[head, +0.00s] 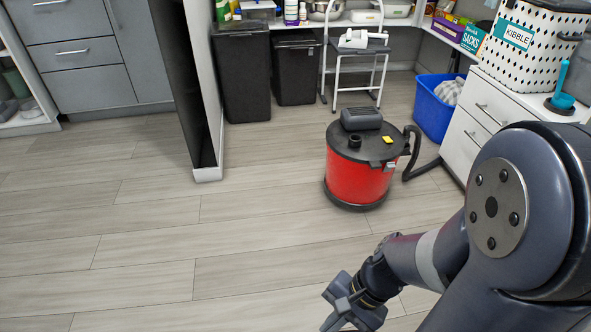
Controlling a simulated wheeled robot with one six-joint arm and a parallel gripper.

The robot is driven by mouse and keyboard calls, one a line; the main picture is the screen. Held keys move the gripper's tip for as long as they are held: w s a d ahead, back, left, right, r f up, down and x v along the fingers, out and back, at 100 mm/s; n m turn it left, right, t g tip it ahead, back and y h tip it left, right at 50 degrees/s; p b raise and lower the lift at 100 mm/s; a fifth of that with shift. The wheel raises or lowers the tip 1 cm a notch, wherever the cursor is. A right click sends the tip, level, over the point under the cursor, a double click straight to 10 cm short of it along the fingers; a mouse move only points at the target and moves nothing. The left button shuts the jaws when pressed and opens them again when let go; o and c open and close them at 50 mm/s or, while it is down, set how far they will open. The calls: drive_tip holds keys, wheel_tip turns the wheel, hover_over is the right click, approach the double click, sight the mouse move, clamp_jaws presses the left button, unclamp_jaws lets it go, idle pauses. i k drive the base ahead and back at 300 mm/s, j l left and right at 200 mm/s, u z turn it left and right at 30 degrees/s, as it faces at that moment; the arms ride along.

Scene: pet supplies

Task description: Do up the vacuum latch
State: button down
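The vacuum (356,180) is a red drum with a black lid and a grey motor housing on top, standing upright on the floor right of centre. A small yellow piece (388,140) sits near the front right of the lid rim. Below it, small dark and grey latch parts (376,165) show at the rim on the drum's front; whether they are fastened is too small to tell. My gripper (335,307) is low in the picture, in front of the vacuum and well apart from it. It is partly cut off by the bottom edge, and its finger opening is unclear.
A black hose (412,153) curves off the vacuum's right side. A blue tub (434,110) and white drawers (480,125) stand to the right. Behind are a step stool (357,72) and dark bins (243,75). A partition end (207,172) stands left. Floor in front is clear.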

sight(388, 167)
drive_tip(key=l, duration=0.25)
drive_tip(key=i+l+u, duration=0.1)
drive_tip(key=i+l, duration=0.15)
drive_tip(key=i, duration=0.25)
drive_tip(key=i+l+u, duration=0.15)
drive_tip(key=i+l, duration=0.15)
drive_tip(key=i, duration=0.15)
